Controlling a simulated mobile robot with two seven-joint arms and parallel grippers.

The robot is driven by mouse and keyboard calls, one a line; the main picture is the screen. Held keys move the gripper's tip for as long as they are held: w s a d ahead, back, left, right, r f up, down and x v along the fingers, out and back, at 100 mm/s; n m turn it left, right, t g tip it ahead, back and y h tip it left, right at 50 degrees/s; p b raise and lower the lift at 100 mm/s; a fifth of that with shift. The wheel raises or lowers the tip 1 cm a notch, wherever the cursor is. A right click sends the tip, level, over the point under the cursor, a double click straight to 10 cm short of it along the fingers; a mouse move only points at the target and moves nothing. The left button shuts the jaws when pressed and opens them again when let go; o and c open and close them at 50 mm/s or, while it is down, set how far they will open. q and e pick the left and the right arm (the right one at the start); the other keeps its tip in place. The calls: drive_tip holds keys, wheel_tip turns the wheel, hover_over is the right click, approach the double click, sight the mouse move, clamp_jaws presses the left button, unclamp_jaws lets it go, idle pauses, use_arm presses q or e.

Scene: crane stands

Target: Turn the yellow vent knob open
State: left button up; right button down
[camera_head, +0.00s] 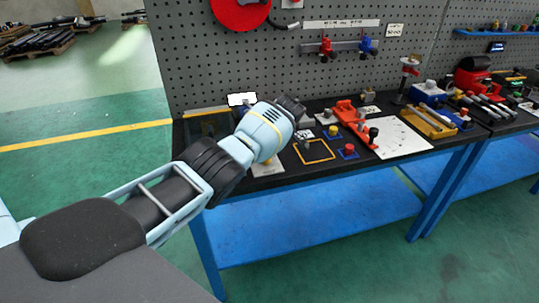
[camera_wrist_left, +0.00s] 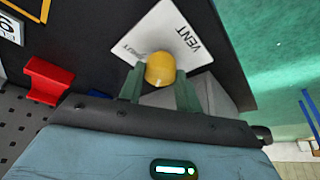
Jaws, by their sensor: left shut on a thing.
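The yellow vent knob (camera_wrist_left: 160,67) stands on a white plate (camera_wrist_left: 168,28) lettered "VENT" in the left wrist view. My left gripper (camera_wrist_left: 160,80) has one finger on each side of the knob and is shut on it. In the head view the plate's edge (camera_head: 268,169) shows at the front of the dark bench top, below my left wrist. The knob and my fingertips are hidden behind my left arm there. I cannot tell how far the knob is turned. My right gripper is in neither view.
A red block (camera_wrist_left: 48,80) stands near the knob in the left wrist view. A grey pegboard (camera_head: 230,75) rises behind.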

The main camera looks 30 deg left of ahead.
use_arm(q)
drive_tip(key=shift+f+n+g+b, duration=0.15)
drive_tip(key=shift+n+g+b, duration=0.2)
drive_tip(key=shift+n, duration=0.65)
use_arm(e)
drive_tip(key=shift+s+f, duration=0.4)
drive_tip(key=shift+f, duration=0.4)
use_arm(q)
drive_tip(key=shift+a+r, duration=0.1)
drive_tip(key=shift+r, duration=0.1)
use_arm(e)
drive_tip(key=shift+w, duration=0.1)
use_arm(q)
drive_tip(key=o, duration=1)
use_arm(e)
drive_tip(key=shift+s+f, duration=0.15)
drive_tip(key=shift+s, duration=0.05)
use_arm(q)
drive_tip(key=v, duration=0.7)
drive_tip(key=shift+d+r+p, duration=0.25)
drive_tip(key=shift+r+p, duration=0.1)
drive_tip(key=shift+p, duration=0.1)
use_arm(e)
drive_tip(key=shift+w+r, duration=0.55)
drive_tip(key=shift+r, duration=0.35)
